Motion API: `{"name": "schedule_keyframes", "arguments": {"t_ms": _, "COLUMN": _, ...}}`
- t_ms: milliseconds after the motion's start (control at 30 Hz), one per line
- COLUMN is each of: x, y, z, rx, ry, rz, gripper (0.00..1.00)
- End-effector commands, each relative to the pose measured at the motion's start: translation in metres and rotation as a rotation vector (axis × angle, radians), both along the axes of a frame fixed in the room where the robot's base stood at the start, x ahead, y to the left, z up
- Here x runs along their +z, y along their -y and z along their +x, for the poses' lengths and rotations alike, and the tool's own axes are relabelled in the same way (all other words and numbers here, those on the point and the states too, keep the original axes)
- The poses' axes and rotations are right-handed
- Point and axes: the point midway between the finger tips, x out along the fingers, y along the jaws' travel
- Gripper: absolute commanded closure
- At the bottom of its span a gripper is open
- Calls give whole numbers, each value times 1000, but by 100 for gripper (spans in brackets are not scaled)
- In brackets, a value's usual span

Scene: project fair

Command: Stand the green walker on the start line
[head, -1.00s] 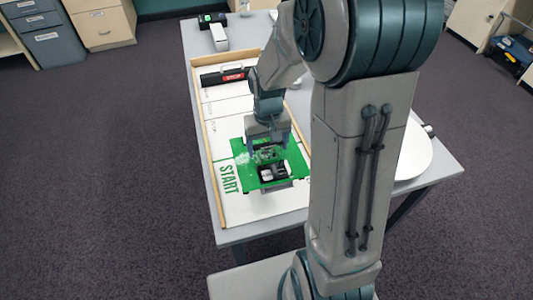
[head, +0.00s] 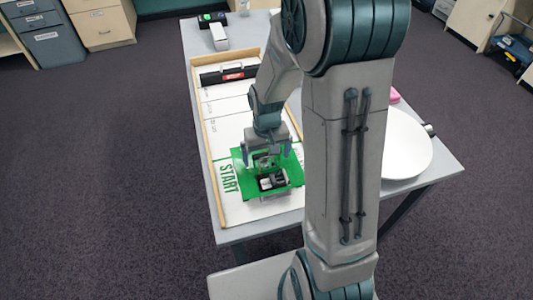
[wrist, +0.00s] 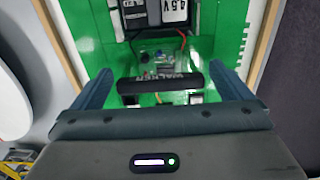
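The green walker (head: 285,188) is at the near end of the board, beside the dark green START lettering (head: 228,178). It has a flat green body, a black battery box marked 4.5 V (wrist: 160,12) and a black bar handle (wrist: 160,85). My gripper (head: 266,153) is directly over the walker. The walker's underside and any gap to the board are hidden.
The board has wooden side rails (head: 208,150). A black bar with a red label (head: 230,75) lies across its far end. A white round plate (head: 405,145) is on the table to the right, partly behind my arm. A small white box (head: 219,38) stands beyond the board.

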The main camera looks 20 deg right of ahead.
Motion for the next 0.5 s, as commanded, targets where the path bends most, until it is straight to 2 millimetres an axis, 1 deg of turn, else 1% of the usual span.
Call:
{"name": "schedule_keyframes", "arguments": {"t_ms": 167, "x": 0, "y": 0, "z": 0, "rx": 0, "ry": 0, "rz": 0, "gripper": 2}}
{"name": "schedule_keyframes", "arguments": {"t_ms": 267, "x": 4, "y": 0, "z": 0, "rx": 0, "ry": 0, "rz": 0, "gripper": 2}}
{"name": "schedule_keyframes", "arguments": {"t_ms": 367, "x": 14, "y": 0, "z": 1, "rx": 0, "ry": 5, "rz": 0, "gripper": 2}}
{"name": "schedule_keyframes", "arguments": {"t_ms": 467, "x": 32, "y": 0, "z": 1, "rx": 0, "ry": 6, "rz": 0, "gripper": 2}}
{"name": "schedule_keyframes", "arguments": {"t_ms": 500, "x": 41, "y": 0, "z": 1, "rx": 0, "ry": 7, "rz": 0, "gripper": 2}}
